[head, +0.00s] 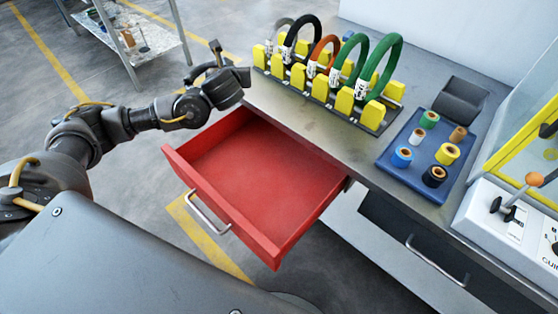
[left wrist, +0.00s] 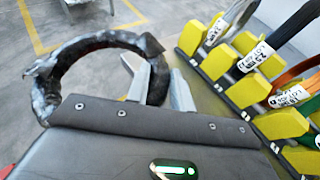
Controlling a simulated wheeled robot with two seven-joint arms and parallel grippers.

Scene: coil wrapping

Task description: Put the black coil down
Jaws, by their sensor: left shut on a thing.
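The black coil (left wrist: 72,62) shows in the left wrist view as a dark ring with pale, worn-looking patches on its left side. My left gripper (left wrist: 155,85) is shut on the right side of this ring, with one pale finger on each side of it. In the head view my left gripper (head: 226,84) is in the air beyond the open red drawer, to the left of the rack. There the coil is seen nearly edge-on or hidden by the gripper, so its outline is unclear. My right gripper is not in view.
A rack with yellow blocks (head: 344,100) holds several upright coils, including black (head: 303,37), orange and green ones. A blue tray (head: 394,159) holds several tape rolls. The open red drawer (head: 240,165) is empty. The bench (head: 290,115) has bare room before the rack.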

